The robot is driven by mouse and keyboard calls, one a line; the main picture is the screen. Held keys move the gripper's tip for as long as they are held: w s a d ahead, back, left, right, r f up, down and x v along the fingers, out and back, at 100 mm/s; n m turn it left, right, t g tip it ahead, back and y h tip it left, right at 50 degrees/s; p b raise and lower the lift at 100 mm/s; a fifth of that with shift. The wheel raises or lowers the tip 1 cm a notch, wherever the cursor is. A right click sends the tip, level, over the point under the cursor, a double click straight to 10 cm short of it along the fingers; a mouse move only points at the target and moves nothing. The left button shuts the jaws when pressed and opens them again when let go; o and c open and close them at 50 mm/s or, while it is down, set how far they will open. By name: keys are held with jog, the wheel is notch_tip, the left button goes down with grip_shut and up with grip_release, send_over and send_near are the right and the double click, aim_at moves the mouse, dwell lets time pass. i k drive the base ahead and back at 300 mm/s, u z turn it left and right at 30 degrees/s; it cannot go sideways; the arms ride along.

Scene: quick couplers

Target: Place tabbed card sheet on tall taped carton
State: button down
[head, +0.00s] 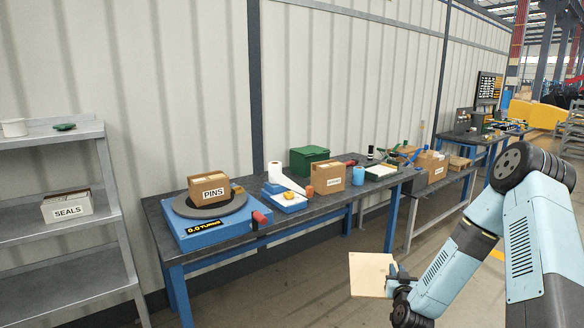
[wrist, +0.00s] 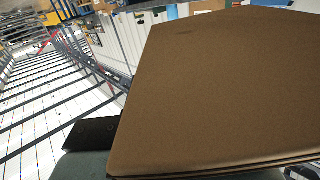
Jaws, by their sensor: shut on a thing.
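My gripper (head: 393,278) is shut on the tabbed card sheet (head: 370,274), a flat, pale tan panel held out in front of the benches, above the floor. In the wrist view the sheet (wrist: 215,90) looks brown and fills most of the picture; a dark finger (wrist: 90,133) shows at its lower left edge. Its tab cannot be made out. Several brown cartons stand on the benches: one marked PINS (head: 208,192), a labelled one (head: 327,180) and a larger one (head: 432,165) farther right. I cannot tell which is the tall taped carton.
The near bench (head: 290,221) carries a blue turntable unit (head: 196,235), a white roll (head: 274,172), a green bin (head: 309,153) and small items. A grey shelf (head: 50,218) with a SEALS box (head: 66,207) stands left. The floor before the bench is clear.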

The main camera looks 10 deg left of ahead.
aim_at(327, 163)
jog(key=u, duration=0.25)
jog(key=i, duration=0.85)
jog(key=u, duration=0.45)
jog(key=i, duration=0.1)
jog(key=z, duration=0.5)
jog(key=k, duration=0.8)
jog(key=u, duration=0.2)
jog(key=i, duration=0.85)
jog(key=z, duration=0.15)
